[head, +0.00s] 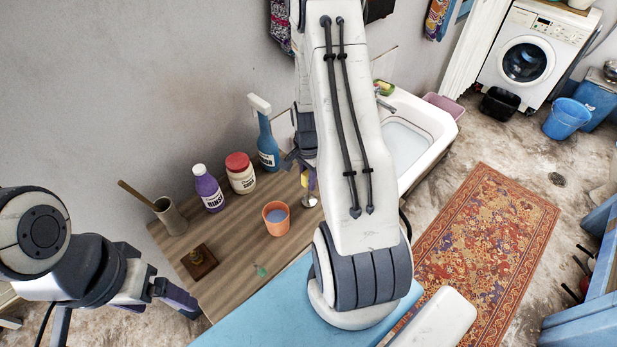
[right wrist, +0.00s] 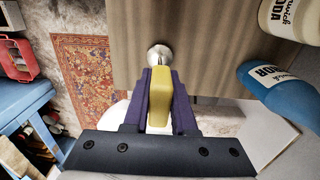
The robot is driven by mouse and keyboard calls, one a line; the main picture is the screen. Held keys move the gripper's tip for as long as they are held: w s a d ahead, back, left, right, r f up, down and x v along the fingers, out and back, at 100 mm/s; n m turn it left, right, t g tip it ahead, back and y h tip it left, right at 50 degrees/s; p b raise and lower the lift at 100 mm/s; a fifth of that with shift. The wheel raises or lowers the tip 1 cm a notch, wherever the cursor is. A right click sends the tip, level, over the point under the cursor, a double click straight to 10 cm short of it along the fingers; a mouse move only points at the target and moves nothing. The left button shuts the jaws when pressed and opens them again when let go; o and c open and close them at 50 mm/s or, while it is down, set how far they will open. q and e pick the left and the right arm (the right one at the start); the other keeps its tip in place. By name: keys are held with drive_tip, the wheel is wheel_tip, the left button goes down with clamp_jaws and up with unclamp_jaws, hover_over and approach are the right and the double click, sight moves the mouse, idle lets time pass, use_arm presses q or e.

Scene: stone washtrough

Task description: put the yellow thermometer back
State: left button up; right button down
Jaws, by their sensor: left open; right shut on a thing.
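The yellow thermometer (right wrist: 159,97) is between the purple fingers of my right gripper (right wrist: 160,76), which is shut on it. In the head view the right gripper (head: 308,184) is over the right edge of the wooden worktop (head: 240,300), mostly hidden behind my arm. A round silvery metal piece (right wrist: 160,56) shows just beyond the thermometer's end, over the worktop edge; whether they touch I cannot tell. It also shows in the head view (head: 309,200). My left gripper (head: 178,298) is open and empty at the lower left, near the worktop's front edge.
On the worktop stand an orange cup (head: 276,217), a purple bottle (head: 208,190), a red-lidded jar (head: 241,175), a blue spray bottle (head: 267,145), a grey pot with a stick (head: 171,217) and a brown block (head: 199,262). A white sink (head: 432,122) lies to the right.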

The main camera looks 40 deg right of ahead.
drive_tip(key=shift+f, duration=0.25)
drive_tip(key=shift+f, duration=0.15)
drive_tip(key=c, duration=0.7)
unclamp_jaws()
drive_tip(key=shift+r, duration=0.2)
